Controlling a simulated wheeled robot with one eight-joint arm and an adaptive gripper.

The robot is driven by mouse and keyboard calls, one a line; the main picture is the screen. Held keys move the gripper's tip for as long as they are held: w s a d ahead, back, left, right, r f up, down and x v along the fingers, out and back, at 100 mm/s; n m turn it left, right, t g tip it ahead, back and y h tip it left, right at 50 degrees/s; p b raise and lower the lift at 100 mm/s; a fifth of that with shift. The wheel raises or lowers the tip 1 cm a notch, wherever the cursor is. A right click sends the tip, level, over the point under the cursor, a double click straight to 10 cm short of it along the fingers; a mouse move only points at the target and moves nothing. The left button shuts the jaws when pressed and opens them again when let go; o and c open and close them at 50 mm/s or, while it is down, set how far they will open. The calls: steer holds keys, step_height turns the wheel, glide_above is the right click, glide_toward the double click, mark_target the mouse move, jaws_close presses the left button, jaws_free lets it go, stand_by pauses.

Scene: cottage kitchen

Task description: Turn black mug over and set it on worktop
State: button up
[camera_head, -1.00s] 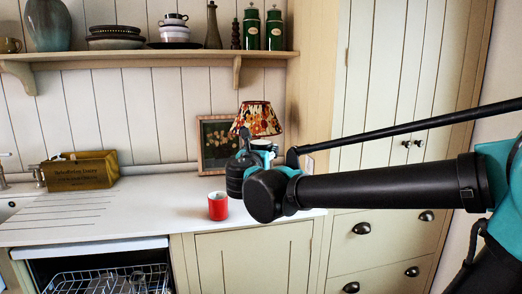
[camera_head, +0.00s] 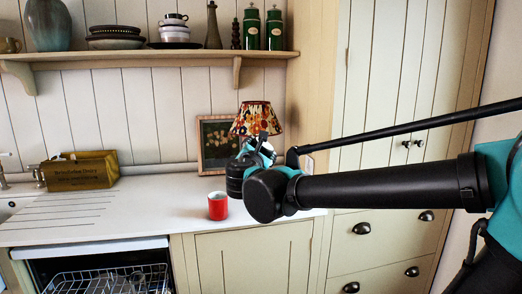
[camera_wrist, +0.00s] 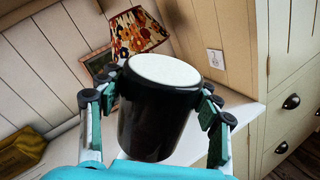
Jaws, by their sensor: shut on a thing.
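The black mug (camera_wrist: 155,120) is between the fingers of my gripper (camera_wrist: 160,90) in the wrist view. My gripper is shut on it, with a finger on each side. A pale, flat-looking round end of the mug faces away from the palm; I cannot tell surely whether it is the base or the mouth. No handle shows. In the head view my gripper (camera_head: 264,146) is mostly hidden behind my wrist, in front of the lamp, and the mug cannot be made out clearly. The white worktop (camera_head: 150,205) lies below.
A red mug (camera_head: 218,206) stands on the worktop just left of my wrist. A patterned lamp (camera_head: 257,118) and a picture frame (camera_head: 210,150) stand behind. A wooden box (camera_head: 80,172) is at the left. The worktop between box and red mug is clear. An open dishwasher rack (camera_head: 105,280) is below.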

steer(key=m, duration=0.4)
steer(key=shift+m, duration=1.4)
steer(key=shift+m, duration=0.4)
steer(key=m, duration=0.6)
steer(key=shift+m, duration=0.5)
steer(key=m, duration=0.6)
